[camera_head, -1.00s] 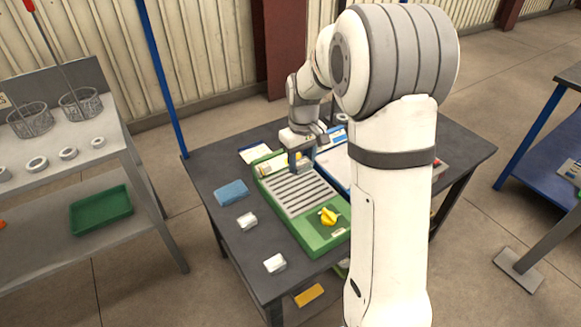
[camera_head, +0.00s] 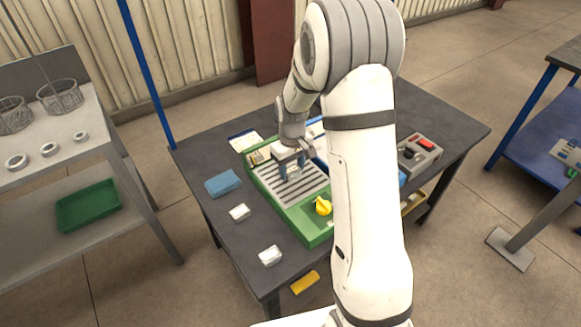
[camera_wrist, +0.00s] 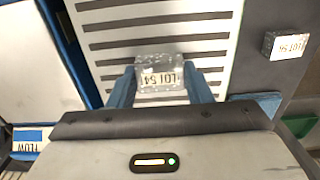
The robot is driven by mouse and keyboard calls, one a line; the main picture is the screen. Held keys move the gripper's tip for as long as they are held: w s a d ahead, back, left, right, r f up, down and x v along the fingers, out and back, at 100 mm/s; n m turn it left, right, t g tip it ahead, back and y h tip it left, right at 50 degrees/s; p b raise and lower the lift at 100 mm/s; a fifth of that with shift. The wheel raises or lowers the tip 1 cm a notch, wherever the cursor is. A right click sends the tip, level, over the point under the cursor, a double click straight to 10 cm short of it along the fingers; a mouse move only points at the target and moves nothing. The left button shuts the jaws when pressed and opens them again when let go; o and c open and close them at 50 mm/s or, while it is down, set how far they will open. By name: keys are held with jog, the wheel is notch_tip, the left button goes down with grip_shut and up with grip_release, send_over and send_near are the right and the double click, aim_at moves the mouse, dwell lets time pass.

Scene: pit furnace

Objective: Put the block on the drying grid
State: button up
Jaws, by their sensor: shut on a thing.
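My gripper (camera_wrist: 162,82) is shut on a small translucent, speckled block (camera_wrist: 158,68) with a white lot label that reads upside down in the wrist view. A blue finger is on each side of the block. The drying grid (camera_wrist: 205,15) is the pale slotted panel behind the block in that view. In the head view my gripper (camera_head: 290,172) is over the grid (camera_head: 308,193), in the green tray (camera_head: 314,234). The held block is hard to make out there. I cannot tell whether it touches the grid.
Two white blocks (camera_head: 239,212) (camera_head: 270,256) lie on the dark table left of the tray, near a blue pad (camera_head: 222,183). A similar labelled block (camera_wrist: 285,46) shows in the wrist view. A yellow object (camera_head: 323,206) sits at the tray's near end. A grey control box (camera_head: 420,152) stands right.

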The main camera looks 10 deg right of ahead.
aim_at(292, 170)
jog(key=shift+r, duration=0.1)
jog(key=o, duration=1.2)
notch_tip(292, 170, up, 11)
jog(key=s+r+m, duration=0.1)
jog(key=s+r, duration=0.1)
jog(key=s, duration=0.6)
jog(key=s+r+m+t, duration=0.1)
jog(key=s+r+m, duration=0.1)
jog(key=s, duration=0.6)
jog(key=s+r+m+t, duration=0.1)
jog(key=s+r, duration=0.2)
jog(key=s, duration=0.5)
jog(key=shift+s+d+p, duration=0.1)
jog(key=shift+s+p, duration=0.15)
jog(key=shift+p, duration=0.1)
